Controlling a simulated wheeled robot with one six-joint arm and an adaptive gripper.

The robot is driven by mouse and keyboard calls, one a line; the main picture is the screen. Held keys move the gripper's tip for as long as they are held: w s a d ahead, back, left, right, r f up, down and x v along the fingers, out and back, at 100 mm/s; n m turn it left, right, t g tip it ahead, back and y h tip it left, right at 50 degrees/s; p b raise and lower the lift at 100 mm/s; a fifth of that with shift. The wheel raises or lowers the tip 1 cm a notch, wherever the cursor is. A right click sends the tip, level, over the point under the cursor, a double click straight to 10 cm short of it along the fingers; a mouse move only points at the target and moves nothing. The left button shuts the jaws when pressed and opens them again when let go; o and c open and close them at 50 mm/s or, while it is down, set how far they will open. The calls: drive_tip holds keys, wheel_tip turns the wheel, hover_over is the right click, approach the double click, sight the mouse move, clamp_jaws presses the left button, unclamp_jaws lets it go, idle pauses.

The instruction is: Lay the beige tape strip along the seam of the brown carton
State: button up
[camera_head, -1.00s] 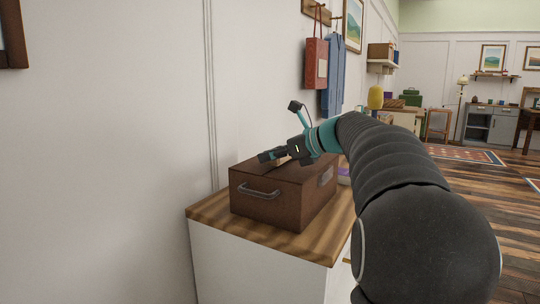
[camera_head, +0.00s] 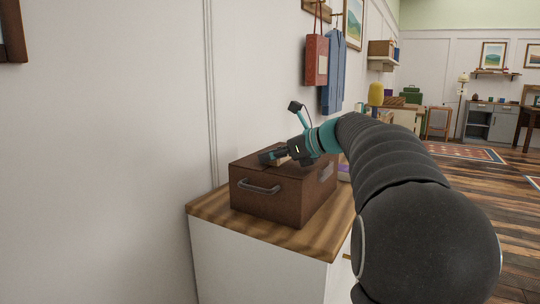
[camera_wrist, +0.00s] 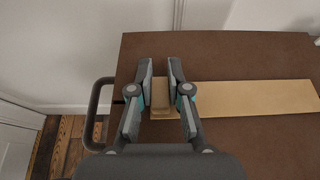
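The brown carton (camera_head: 285,197) stands on a wood-topped cabinet, its handle facing me on the left side. The beige tape strip (camera_wrist: 250,98) lies flat along the carton's top in the wrist view, running right from my gripper. A small tan block (camera_wrist: 160,96) sits between my fingers at the strip's left end; I cannot tell whether it is part of the strip. My gripper (camera_wrist: 160,68) is low over the carton's top near the handle edge, its fingers close against the block's sides. A bit of beige shows beside my gripper (camera_head: 268,157) in the head view. The seam under the strip is hidden.
The wooden cabinet top (camera_head: 290,242) has bare room in front of the carton. The white wall (camera_head: 110,150) is close behind and to the left. A red bag (camera_head: 317,60) and a blue garment (camera_head: 334,75) hang on the wall beyond.

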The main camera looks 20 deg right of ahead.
drive_tip(key=o, duration=0.5)
drive_tip(key=v, duration=1.2)
drive_tip(key=shift+r, duration=0.1)
